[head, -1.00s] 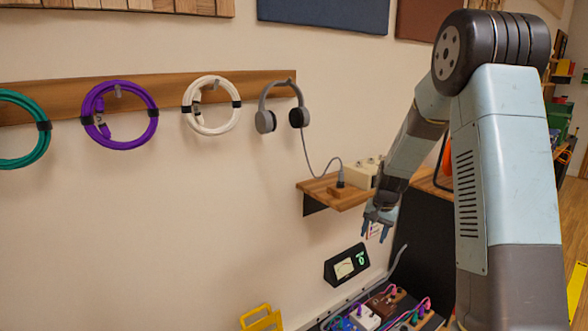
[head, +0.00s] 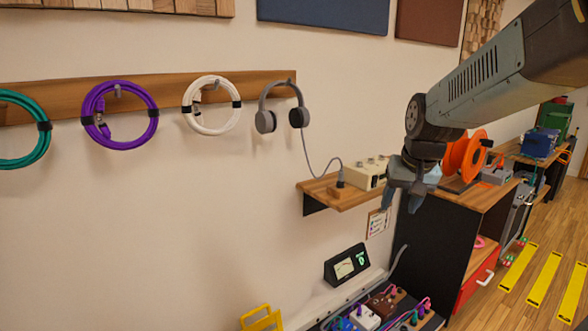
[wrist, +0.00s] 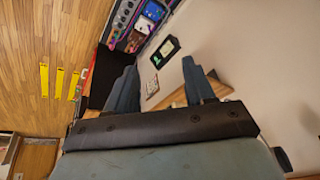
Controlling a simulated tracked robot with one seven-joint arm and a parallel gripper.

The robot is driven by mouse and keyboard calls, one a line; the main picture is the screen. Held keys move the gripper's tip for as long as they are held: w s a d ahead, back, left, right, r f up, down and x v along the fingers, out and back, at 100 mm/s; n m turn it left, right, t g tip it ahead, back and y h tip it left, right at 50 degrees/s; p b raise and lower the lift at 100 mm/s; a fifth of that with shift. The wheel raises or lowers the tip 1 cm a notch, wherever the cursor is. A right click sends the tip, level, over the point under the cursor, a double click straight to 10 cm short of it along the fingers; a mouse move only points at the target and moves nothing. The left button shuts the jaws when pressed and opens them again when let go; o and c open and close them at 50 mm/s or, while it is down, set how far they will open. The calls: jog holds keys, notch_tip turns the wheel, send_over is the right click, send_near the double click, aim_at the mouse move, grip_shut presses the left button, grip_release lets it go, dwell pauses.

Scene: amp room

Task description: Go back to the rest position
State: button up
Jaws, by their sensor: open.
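My gripper (head: 402,197) points down in the head view, just right of the small wall shelf (head: 345,203). In the wrist view its two fingers (wrist: 164,92) stand apart with nothing between them. It is open and empty. My arm comes in from the upper right of the head view and bends down at the wrist. I cannot tell whether the fingers touch anything, but no contact shows.
The shelf holds a cream box (head: 366,174) and a wooden block. Headphones (head: 283,117) and cable coils (head: 119,115) hang on a wall rail. Below are a dark meter (head: 346,265) and a pedalboard (head: 372,320). An orange reel (head: 465,156) stands on a cabinet at right.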

jog(key=s+r+n+t, duration=0.1)
jog(key=s+r, duration=0.2)
jog(key=s, duration=1.3)
jog(key=shift+r+n+t, duration=0.2)
jog(key=shift+n+t, duration=0.1)
jog(key=shift+n, duration=0.1)
